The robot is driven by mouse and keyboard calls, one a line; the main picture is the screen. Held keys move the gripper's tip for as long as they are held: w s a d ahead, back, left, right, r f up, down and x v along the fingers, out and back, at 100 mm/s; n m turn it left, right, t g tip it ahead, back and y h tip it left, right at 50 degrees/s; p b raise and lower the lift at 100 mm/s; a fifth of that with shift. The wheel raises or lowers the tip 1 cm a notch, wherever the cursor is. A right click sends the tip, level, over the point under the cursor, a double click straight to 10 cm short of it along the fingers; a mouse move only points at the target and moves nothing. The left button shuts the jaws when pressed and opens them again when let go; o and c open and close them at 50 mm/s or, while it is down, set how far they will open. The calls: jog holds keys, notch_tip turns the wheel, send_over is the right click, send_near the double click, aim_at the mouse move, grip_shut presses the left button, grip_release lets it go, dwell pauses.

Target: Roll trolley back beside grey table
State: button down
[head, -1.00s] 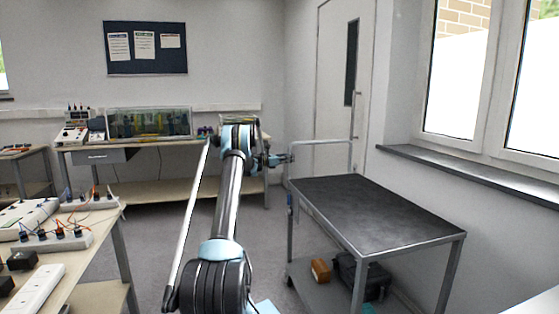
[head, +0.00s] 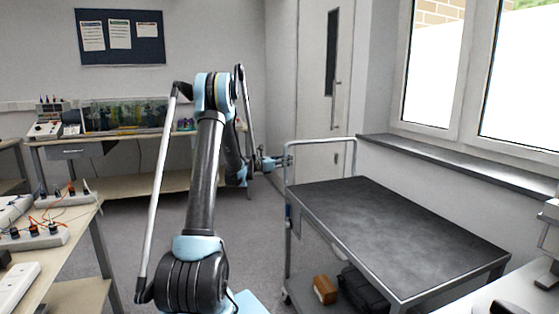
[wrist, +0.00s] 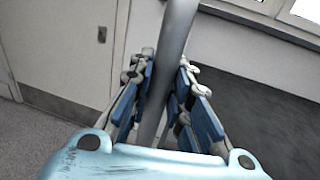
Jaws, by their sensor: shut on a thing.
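The trolley (head: 385,232) has a dark top, a grey metal frame and a lower shelf. It stands right of centre in the head view, beside the window wall. My gripper (head: 285,161) reaches its raised handle at the far left end. In the wrist view my gripper (wrist: 166,78) is shut on the trolley's handle (wrist: 176,35), with the grey tube between its blue finger pads. A pale grey table (head: 512,288) shows partly at the lower right edge, close to the trolley's near right corner. The gap between them is hard to judge.
An orange-brown box (head: 324,289) and a dark case (head: 362,288) lie on the trolley's lower shelf. A workbench (head: 75,225) with power strips and wires stands at left. Another bench (head: 120,188) stands at the back. Grey floor (head: 255,225) is open between.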

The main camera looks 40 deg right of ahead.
jog(key=s+a, duration=0.2)
jog(key=s, duration=0.4)
jog(key=shift+s+a, duration=0.1)
jog(key=shift+s, duration=0.05)
jog(key=c, duration=1.5)
grip_release()
jog(key=shift+o, duration=0.2)
jog(key=w+a, duration=0.1)
jog(key=a, duration=1.1)
jog(key=shift+w, duration=0.3)
